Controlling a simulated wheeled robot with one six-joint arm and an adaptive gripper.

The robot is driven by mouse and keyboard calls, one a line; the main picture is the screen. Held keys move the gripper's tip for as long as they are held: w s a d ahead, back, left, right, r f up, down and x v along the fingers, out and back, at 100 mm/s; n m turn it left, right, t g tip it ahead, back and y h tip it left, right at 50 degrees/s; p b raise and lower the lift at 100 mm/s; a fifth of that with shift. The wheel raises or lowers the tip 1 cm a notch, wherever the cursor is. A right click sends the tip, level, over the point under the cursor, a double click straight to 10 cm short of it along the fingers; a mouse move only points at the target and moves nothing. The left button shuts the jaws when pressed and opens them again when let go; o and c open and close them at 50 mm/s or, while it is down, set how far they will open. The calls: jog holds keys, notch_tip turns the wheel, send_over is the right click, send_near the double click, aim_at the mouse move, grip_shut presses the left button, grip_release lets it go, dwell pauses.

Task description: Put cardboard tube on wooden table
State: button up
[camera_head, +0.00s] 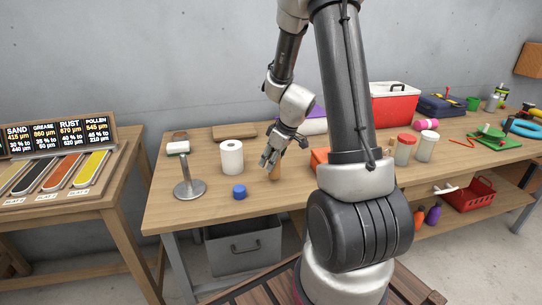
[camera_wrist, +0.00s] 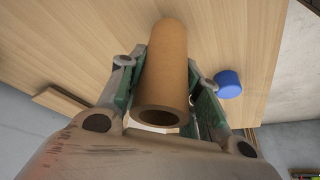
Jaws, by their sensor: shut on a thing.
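The cardboard tube (camera_wrist: 165,70) is a brown hollow cylinder between the two fingers of my gripper (camera_wrist: 165,95) in the wrist view. My gripper is shut on it, with its open end facing the wrist camera. In the head view, the tube (camera_head: 276,172) shows as a small brown piece below my gripper (camera_head: 271,160), partly hidden by the fingers. It is upright at the wooden table (camera_head: 210,208), near the middle of its left part. I cannot tell whether its lower end touches the tabletop.
A blue cap (camera_head: 239,192) lies close by at the left, with a white roll (camera_head: 231,157) and a metal stand (camera_head: 188,182) beyond. An orange item (camera_head: 319,158) and jars (camera_head: 405,149) stand to the right. A cooler (camera_head: 394,104) is at the back.

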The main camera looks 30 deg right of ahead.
jog(key=shift+f, duration=0.1)
dwell(0.3)
jog(key=shift+f, duration=0.7)
jog(key=shift+f, duration=0.25)
jog(key=o, duration=0.8)
jog(key=shift+o, duration=0.2)
jog(key=v, duration=1.2)
grip_shut()
